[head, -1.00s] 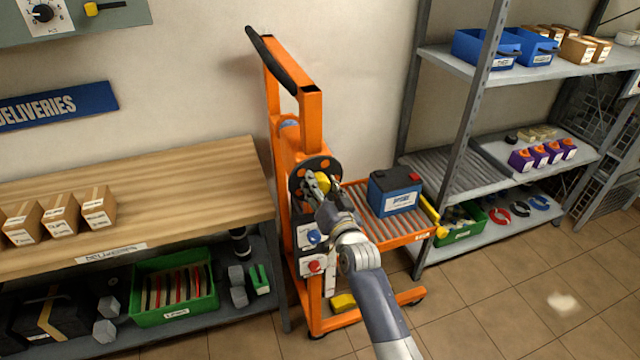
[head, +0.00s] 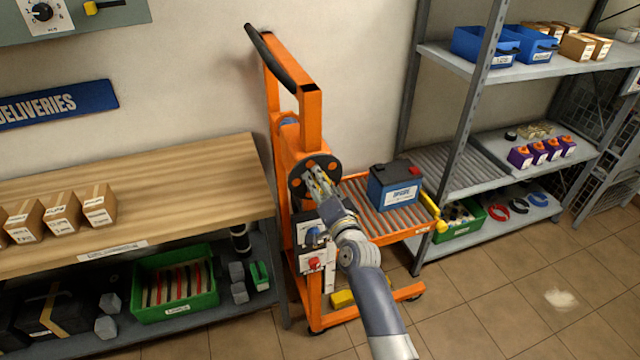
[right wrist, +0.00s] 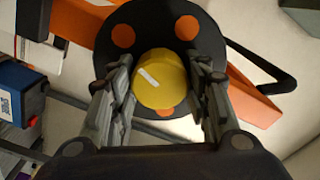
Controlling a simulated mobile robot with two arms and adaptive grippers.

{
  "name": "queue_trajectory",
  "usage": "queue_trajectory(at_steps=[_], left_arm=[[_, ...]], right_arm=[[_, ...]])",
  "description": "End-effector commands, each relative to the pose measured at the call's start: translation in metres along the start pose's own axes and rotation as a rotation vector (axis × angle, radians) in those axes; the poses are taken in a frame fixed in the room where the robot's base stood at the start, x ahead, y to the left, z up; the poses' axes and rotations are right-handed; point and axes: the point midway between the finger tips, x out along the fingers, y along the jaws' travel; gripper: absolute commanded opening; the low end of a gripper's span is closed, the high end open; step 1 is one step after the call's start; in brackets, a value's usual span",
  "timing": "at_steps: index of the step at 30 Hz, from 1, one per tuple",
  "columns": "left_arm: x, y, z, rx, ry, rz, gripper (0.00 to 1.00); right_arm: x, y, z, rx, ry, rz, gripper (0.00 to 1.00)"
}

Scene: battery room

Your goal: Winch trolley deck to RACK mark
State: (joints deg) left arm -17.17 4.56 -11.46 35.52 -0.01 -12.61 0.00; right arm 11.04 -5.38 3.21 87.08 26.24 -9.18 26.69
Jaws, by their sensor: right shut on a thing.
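The orange winch trolley (head: 310,130) stands between the bench and the rack. Its black winch wheel (head: 303,166) with orange spots is on the post. My right gripper (head: 322,184) is at the wheel; in the right wrist view it (right wrist: 165,95) is shut on the yellow crank knob (right wrist: 160,80), one finger on each side. The roller deck (head: 358,198) carries a blue battery (head: 395,186) with a dark top and red terminal cap. The deck sits beside the rack's roller shelf (head: 440,165) and looks lower than it. I cannot make out a RACK mark. My left gripper is out of view.
A wooden bench (head: 190,180) with cartons is at left, a green crate (head: 175,310) below it. The grey rack (head: 462,110) at right holds blue bins (head: 480,45) and purple items. A yellow handle (head: 432,208) sits at the deck's right end. Floor at front right is clear.

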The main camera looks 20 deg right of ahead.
Motion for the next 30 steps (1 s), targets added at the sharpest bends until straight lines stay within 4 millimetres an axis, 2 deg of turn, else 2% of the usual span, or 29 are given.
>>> queue_trajectory(at_steps=[10,11,13,24,30], left_arm=[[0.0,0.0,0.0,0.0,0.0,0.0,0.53],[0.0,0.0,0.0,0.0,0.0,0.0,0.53],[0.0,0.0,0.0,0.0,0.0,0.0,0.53],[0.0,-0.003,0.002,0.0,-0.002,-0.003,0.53],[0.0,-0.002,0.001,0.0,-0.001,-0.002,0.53]], right_arm=[[-0.001,0.002,0.003,0.002,-0.005,0.004,0.2],[-0.001,0.002,0.003,0.002,-0.005,0.004,0.48],[-0.001,0.002,0.003,0.002,-0.005,0.004,0.64],[-0.001,0.001,0.001,0.001,-0.002,0.001,0.64],[-0.019,0.002,0.002,0.002,-0.002,0.002,0.64]])
